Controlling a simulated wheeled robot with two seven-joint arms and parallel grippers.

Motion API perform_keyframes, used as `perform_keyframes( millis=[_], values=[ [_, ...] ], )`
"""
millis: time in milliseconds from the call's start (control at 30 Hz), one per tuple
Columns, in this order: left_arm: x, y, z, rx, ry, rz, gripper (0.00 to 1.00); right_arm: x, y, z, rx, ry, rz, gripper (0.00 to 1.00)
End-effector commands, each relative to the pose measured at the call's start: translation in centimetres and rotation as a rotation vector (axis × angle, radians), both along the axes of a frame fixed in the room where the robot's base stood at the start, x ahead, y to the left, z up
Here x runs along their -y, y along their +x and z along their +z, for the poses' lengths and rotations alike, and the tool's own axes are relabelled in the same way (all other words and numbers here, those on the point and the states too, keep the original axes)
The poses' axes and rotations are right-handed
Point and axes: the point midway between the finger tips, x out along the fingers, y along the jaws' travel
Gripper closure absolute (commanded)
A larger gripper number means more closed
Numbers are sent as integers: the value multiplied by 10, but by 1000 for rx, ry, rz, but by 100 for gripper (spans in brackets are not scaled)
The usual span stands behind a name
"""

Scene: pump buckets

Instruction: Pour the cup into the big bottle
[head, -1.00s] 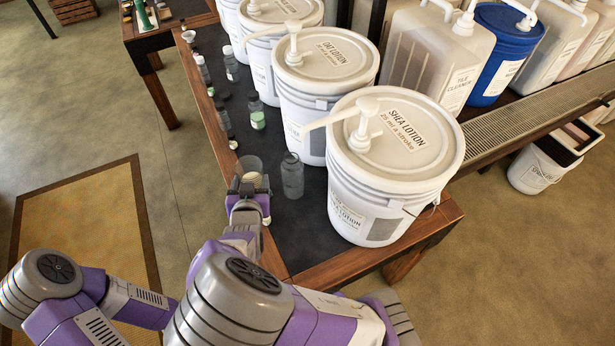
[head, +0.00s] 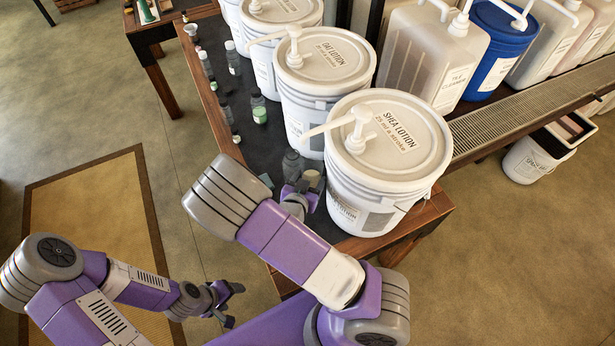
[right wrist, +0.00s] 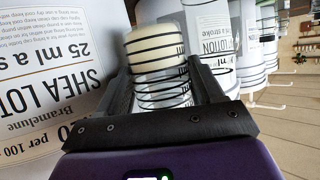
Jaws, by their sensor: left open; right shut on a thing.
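My right gripper (head: 302,187) is shut on a clear cup (head: 313,179) with cream-coloured lotion in it, just in front of the near white bucket. In the right wrist view, which is upside down, the cup (right wrist: 160,72) sits between both fingers, with dark ring marks and lotion in its lower part. A grey see-through bottle (head: 292,162) stands on the dark mat just behind and left of the cup; its lower part is hidden by my gripper. Whether this is the big bottle I cannot tell for sure. My left gripper (head: 226,302) is open and empty, over the floor left of the table.
The shea lotion pump bucket (head: 388,135) stands close right of the cup, its spout pointing left above the mat. The oat lotion bucket (head: 325,62) is behind it. Several small bottles, one with green content (head: 259,109), line the mat's left side. A small teal square (head: 266,181) lies nearby.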

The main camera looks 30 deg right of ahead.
Motion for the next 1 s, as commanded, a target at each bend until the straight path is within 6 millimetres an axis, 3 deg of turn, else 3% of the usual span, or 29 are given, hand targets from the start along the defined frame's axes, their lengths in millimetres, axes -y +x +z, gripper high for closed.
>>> perform_keyframes(
  millis=[700,1000],
  values=[
    [0,0,87,0,0,0,31,-3,14,21,-307,-64,1,73],
    [0,0,114,0,0,0,31,-4,18,25,-396,-82,0,73]
  ],
)
